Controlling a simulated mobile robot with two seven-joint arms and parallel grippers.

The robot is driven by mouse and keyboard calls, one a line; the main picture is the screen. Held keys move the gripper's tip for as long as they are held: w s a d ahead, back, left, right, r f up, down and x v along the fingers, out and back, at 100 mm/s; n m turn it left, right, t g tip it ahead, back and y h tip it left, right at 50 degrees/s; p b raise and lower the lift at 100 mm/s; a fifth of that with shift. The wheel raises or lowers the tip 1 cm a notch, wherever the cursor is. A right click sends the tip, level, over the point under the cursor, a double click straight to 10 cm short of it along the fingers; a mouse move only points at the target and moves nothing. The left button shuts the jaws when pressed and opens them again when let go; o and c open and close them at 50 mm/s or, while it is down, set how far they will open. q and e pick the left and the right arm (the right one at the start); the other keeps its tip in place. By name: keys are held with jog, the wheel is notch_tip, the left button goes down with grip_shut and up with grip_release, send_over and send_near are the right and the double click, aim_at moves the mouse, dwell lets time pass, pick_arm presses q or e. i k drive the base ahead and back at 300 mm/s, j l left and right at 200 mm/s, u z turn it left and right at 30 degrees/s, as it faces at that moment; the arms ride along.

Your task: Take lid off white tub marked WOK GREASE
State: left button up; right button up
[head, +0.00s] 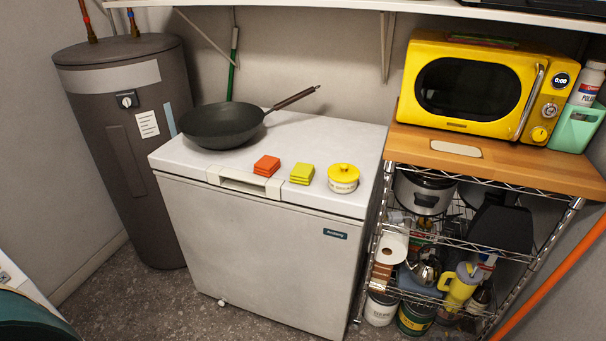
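A small white tub (343,187) stands upright near the front right corner of the white chest freezer top. Dark lettering on its side is too small to read surely. A yellow lid (343,171) with a round knob sits on the tub and covers its mouth. Neither of my grippers is in the head view, so their distance from the tub does not show.
The chest freezer (262,256) also bears a black wok (222,127), orange pads (267,165) and yellow pads (302,174) left of the tub. A wire shelf with a yellow microwave (470,88) stands at right. A grey tank (128,150) stands at left.

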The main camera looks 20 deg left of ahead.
aim_at(340, 172)
jog(key=i+j+z, duration=0.1)
jog(key=z, duration=0.3)
jog(key=j+z, duration=0.2)
jog(key=z, duration=0.2)
jog(key=i+j+z, duration=0.1)
jog(key=z, duration=0.35)
jog(key=j+z, duration=0.35)
jog(key=j, duration=0.8)
